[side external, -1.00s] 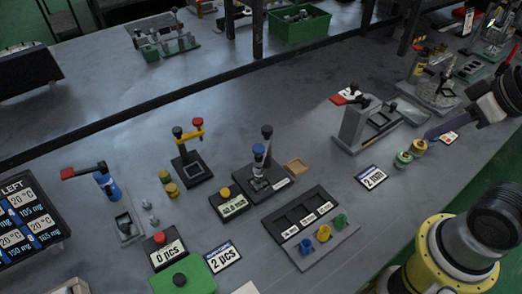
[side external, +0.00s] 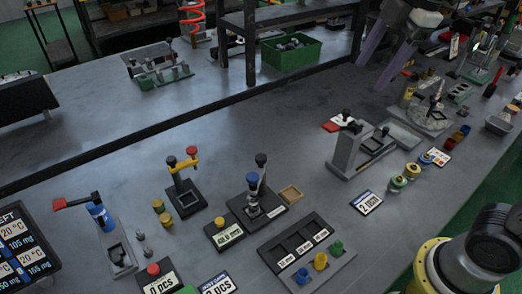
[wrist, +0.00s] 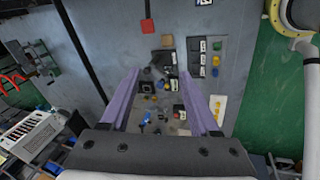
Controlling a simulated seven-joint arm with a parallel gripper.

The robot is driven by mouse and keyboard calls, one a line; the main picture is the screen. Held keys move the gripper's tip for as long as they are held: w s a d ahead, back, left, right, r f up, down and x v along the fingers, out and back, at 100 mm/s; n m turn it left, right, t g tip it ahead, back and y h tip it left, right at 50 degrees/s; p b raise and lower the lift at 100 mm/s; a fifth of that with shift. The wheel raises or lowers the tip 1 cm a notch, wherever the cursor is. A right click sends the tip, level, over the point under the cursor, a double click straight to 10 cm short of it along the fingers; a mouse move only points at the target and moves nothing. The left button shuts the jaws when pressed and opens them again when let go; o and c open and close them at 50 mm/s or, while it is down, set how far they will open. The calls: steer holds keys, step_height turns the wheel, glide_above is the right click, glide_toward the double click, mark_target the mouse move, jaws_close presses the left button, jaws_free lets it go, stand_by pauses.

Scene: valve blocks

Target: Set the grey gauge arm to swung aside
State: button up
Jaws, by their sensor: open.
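No part can be told for certain as the grey gauge arm. A grey block fixture (side external: 345,152) with a dark knob and a red-and-white tab stands right of the middle in the side view. A second grey station (side external: 430,115) with upright levers stands farther right. My gripper (side external: 384,70) is at the top right of the side view, its two purple fingers spread and empty. In the wrist view my gripper (wrist: 160,75) is also open, high above the bench, with small fixtures seen between and beyond the fingers. I see no contact with any fixture.
A fixture with a yellow arm (side external: 183,165), a blue-knobbed press (side external: 253,190) and a red-handled blue valve (side external: 100,215) stand on the bench. A dark three-pocket tray (side external: 300,240) lies in front. A green bin (side external: 290,48) is behind. Bare bench lies at back centre.

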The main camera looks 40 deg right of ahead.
steer(key=w+a+n+g, duration=0.1)
steer(key=w+a+n, duration=0.2)
steer(key=w, duration=0.3)
steer(key=n+g, duration=0.3)
glide_above(261, 156)
step_height(261, 156, down, 12)
step_height(261, 156, down, 13)
steer(key=shift+r, duration=0.1)
jaws_close()
stand_by(0.6)
